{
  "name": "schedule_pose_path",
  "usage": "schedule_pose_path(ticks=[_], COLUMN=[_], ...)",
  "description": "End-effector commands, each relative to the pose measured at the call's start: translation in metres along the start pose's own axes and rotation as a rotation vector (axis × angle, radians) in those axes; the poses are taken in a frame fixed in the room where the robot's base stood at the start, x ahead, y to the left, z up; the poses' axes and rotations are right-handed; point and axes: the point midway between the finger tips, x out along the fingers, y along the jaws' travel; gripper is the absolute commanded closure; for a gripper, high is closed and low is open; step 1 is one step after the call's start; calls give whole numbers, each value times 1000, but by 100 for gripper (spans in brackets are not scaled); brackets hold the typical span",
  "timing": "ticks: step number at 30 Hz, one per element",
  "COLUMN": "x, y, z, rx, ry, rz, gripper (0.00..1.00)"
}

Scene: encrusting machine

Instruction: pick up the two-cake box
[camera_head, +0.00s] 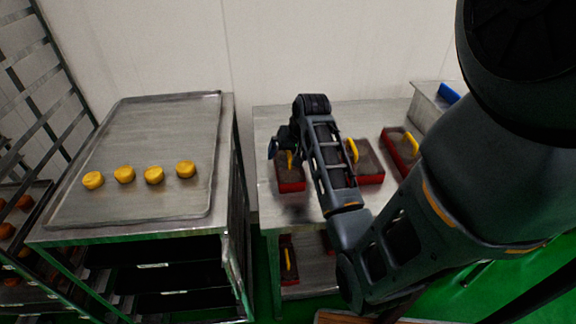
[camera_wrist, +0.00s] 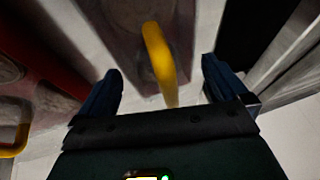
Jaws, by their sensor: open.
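A small red box (camera_head: 291,185) with a yellow handle stands upright near the left end of the metal table. My gripper (camera_head: 282,150) is over this box, pointing down, and partly hides it. In the wrist view my gripper (camera_wrist: 163,85) is open, with its two dark fingers on either side of the yellow handle (camera_wrist: 160,58). The handle lies between the fingers, and I see no grip on it. Whether the fingers touch it I cannot tell. I cannot read from the frames how many cakes this box is for.
A middle red box (camera_head: 372,178) and a right red box (camera_head: 398,153), both with yellow handles, share the table. More boxes (camera_head: 288,262) sit on the shelf below. A metal tray (camera_head: 160,125) with several yellow cakes (camera_head: 154,175) stands on a rack at left.

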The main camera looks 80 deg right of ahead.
Motion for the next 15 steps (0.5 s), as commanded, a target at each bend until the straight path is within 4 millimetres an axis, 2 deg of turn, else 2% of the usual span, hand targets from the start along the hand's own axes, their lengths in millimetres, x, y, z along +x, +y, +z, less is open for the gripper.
schedule_pose_path(ticks=[4,15], x=[0,0], y=[0,0], z=[0,0], rx=[0,0], ry=[0,1], rz=[0,0], gripper=[2,37])
